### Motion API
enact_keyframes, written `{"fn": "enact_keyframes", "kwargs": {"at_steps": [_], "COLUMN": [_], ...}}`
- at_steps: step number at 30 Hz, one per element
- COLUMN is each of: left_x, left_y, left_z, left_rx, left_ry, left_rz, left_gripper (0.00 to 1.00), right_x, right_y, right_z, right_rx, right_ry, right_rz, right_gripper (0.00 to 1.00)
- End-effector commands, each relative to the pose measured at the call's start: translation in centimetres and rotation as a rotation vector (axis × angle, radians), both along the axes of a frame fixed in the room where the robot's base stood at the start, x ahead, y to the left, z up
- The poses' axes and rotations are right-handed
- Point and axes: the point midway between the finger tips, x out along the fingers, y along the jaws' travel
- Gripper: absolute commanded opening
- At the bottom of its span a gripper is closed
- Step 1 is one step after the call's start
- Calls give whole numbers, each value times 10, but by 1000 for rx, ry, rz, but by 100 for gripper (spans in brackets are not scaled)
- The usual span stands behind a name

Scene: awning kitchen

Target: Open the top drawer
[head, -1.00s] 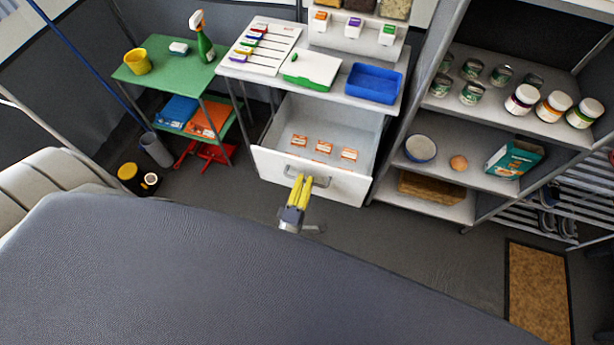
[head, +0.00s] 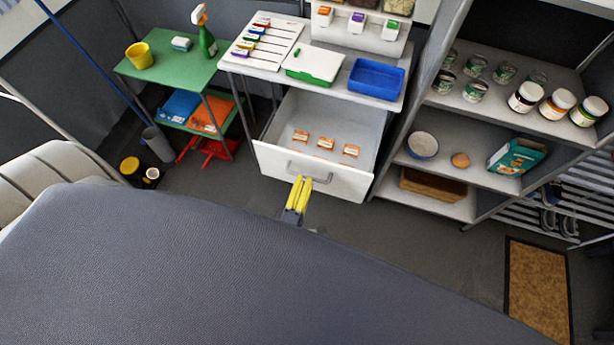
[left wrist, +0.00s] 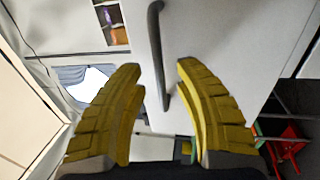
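The top drawer (head: 277,167) stands pulled out below the white worktop, with several small orange-labelled packs (head: 326,144) inside. Its grey bar handle (head: 309,173) is on the front panel. In the left wrist view the dark handle (left wrist: 157,50) runs up between and beyond the yellow fingertips. My left gripper (head: 301,182) is just in front of the handle in the head view. Its two yellow fingers (left wrist: 160,78) are spread apart with nothing held between them. My right gripper is not in view.
The worktop (head: 333,91) holds a white-and-green box (head: 314,66) and a blue tray (head: 376,80). A green shelf unit (head: 172,72) stands left and a grey shelf rack (head: 462,133) right. Floor in front of the drawer is clear.

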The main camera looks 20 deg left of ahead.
Motion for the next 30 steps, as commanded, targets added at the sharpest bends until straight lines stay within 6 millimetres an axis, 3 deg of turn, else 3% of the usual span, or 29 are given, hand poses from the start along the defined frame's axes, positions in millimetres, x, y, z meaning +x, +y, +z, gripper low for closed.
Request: {"fn": "enact_keyframes", "kwargs": {"at_steps": [6, 15, 21, 30], "left_x": [-40, -80, -92, -95], "left_y": [-4, -9, -10, -10], "left_z": [-9, -16, -18, -18], "left_rx": [1, 1, 2, 1], "left_ry": [4, 3, 2, 1], "left_rz": [-2, -2, -2, -1], "left_gripper": [32, 32, 32, 32], "right_x": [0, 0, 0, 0], "right_y": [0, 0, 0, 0], "right_z": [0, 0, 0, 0], "right_rx": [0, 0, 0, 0], "right_ry": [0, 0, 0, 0], "right_rz": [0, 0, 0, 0], "right_gripper": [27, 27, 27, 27]}}
